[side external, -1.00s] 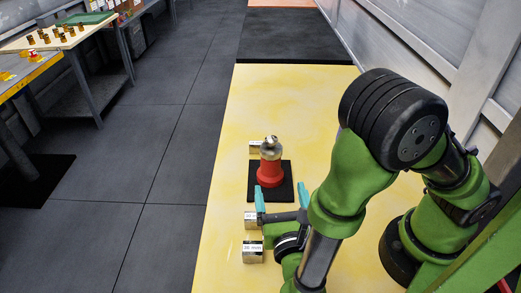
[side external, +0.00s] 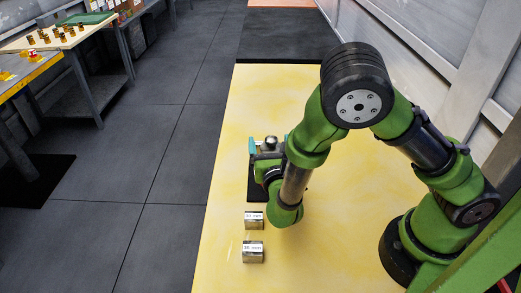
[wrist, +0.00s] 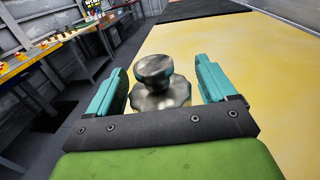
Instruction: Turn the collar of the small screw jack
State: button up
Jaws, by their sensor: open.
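In the wrist view, a metal knob (wrist: 153,69) sits above the scalloped metal collar (wrist: 161,96). My gripper (side external: 269,143) is open, with teal fingers on either side of the jack's top. In the wrist view, my gripper (wrist: 160,68) has the knob and collar between its fingers, with visible gaps at the knob. Contact at the collar cannot be told.
Two labelled metal blocks, one (side external: 254,220) behind the other (side external: 253,252), stand on the yellow bench (side external: 330,235) in front of the jack. The bench is clear to the right. A side table (side external: 50,40) with small parts stands apart at far left.

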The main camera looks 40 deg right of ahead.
jog(key=shift+w+d, duration=0.1)
jog(key=shift+w, duration=0.05)
jog(key=c, duration=1)
jog(key=shift+o, duration=0.2)
jog(key=shift+m+g+h, duration=0.4)
jog(key=shift+m+h, duration=0.1)
